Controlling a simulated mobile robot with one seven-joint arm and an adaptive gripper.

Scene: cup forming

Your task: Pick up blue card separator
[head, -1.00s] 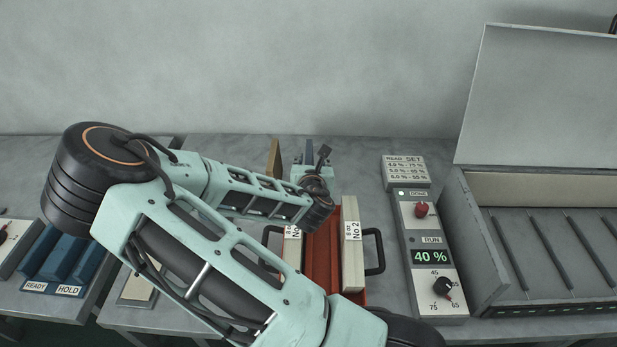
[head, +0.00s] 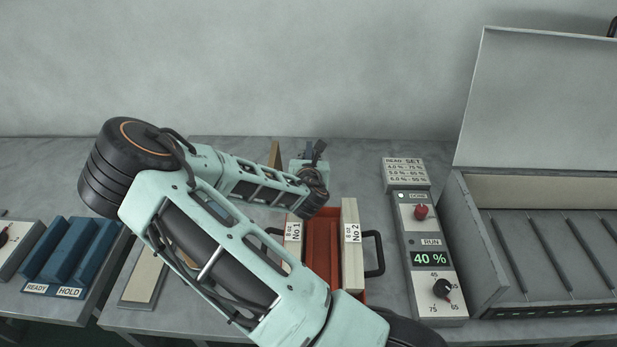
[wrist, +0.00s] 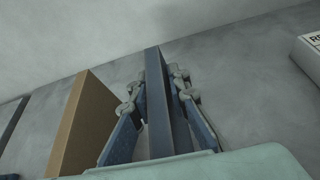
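The blue card separator (wrist: 158,92) is a tall, narrow blue-grey slab in the middle of the wrist view. It stands upright between the two fingers of my gripper (wrist: 160,108). The fingers have blue pads and lie one on each side of the slab. A gap shows on the left side, so the gripper looks open around it rather than shut. In the head view my gripper (head: 309,160) is at the back of the table, and I cannot make out the separator clearly there.
A tan upright board (wrist: 84,125) stands just left of the gripper. A red tray (head: 322,245) with two cream blocks is in front, partly behind my arm. A control panel reading 40 % (head: 429,260) and an open grey box (head: 475,235) are on the right.

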